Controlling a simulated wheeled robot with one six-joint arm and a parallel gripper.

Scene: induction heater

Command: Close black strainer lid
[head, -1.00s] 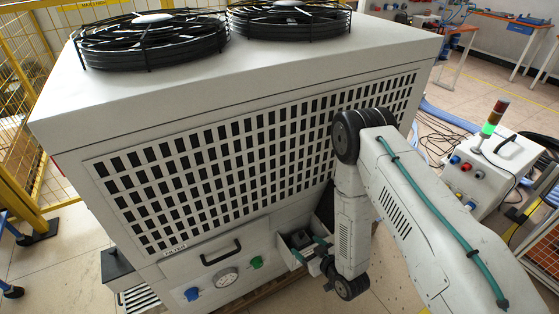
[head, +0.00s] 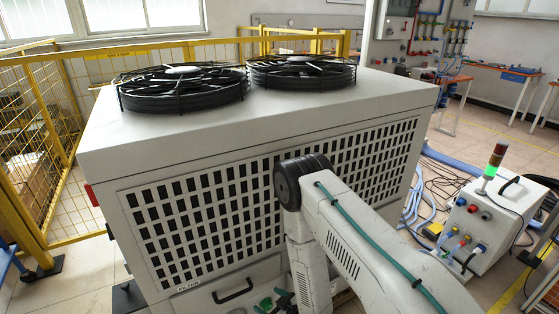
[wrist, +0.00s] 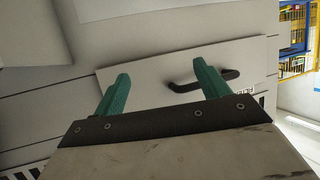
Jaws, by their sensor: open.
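My gripper (wrist: 162,84) shows two green fingers spread wide apart with nothing between them in the wrist view. It faces a pale panel with a black bar handle (wrist: 204,80), and the right finger overlaps the handle in the picture; I cannot tell whether they touch. In the head view the gripper is at the bottom edge, partly cut off, near the panel's handle (head: 233,291). I cannot make out the black strainer lid for certain. A dark piece (head: 128,297) at the cabinet's lower left is mostly cut off.
A large white cabinet (head: 105,137) with a slotted grille and two black fans (head: 183,86) on top fills the head view. A yellow fence (head: 100,196) stands at left. A control box (head: 465,243) with a green-lit lamp stands at right, with hoses on the floor.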

